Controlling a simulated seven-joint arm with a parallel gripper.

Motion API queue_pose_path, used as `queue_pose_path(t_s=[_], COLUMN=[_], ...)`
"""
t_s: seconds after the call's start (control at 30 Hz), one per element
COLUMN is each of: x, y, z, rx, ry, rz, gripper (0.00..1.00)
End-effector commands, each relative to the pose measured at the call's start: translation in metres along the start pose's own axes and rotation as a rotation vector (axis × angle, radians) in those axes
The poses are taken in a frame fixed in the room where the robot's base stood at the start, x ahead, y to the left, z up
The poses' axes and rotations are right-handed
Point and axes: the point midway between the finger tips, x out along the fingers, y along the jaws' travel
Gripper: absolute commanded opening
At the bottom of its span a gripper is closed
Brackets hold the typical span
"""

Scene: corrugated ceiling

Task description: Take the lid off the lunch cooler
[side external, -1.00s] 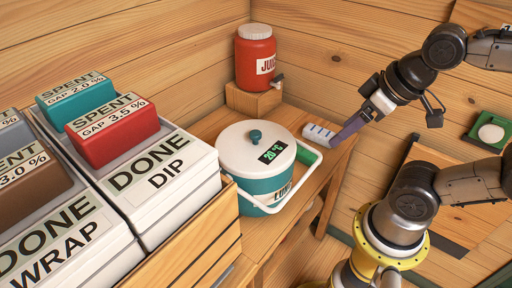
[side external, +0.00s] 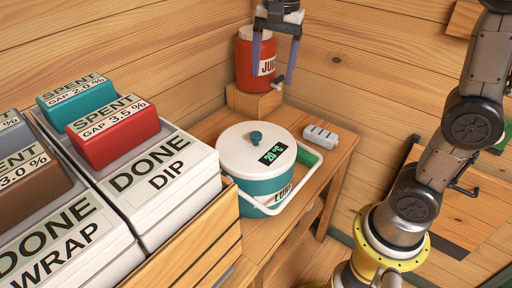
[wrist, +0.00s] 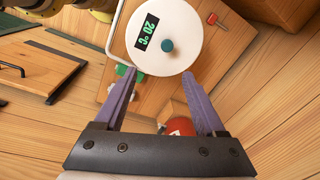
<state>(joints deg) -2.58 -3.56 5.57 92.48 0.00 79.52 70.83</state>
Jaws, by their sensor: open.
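The lunch cooler (side external: 240,190) is a round teal tub with a white band, standing on the wooden bench. Its white lid (side external: 236,153) sits on top, with a teal knob (side external: 255,138) in the middle and a green "20 °C" display. The white handle (side external: 300,188) is swung down to the right side. The wrist view shows the lid (wrist: 188,22) and its knob (wrist: 167,46) from above. My gripper (side external: 272,72) is open and empty, raised above the cooler, fingers pointing down. In the wrist view the knob lies just beyond the gap between the fingertips (wrist: 158,73).
A red juice jug (side external: 246,68) on a wooden block (side external: 252,100) stands behind the cooler, behind my fingers in the side view. A small grey-white block (side external: 320,135) lies right of the cooler. A wooden crate (side external: 200,255) with white "DONE" boxes (side external: 165,185) stands close on the left.

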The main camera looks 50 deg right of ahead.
Motion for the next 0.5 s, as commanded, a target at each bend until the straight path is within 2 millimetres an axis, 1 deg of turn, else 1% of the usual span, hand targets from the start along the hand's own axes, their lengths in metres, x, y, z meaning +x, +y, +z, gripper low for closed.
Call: queue_pose_path(t_s=[0.03,0.1,0.17,0.37,0.47,0.5], x=[0.010,0.021,0.030,0.052,0.067,0.075], y=[-0.014,-0.026,-0.032,-0.035,-0.032,-0.031], z=[-0.003,-0.006,-0.007,-0.006,-0.005,-0.005], rx=[0.002,-0.005,-0.008,-0.014,-0.015,-0.015], ry=[-0.010,-0.018,-0.024,-0.036,-0.037,-0.037], rz=[0.027,0.049,0.067,0.103,0.104,0.105], gripper=[0.72,0.72,0.72,0.72,0.72,0.72])
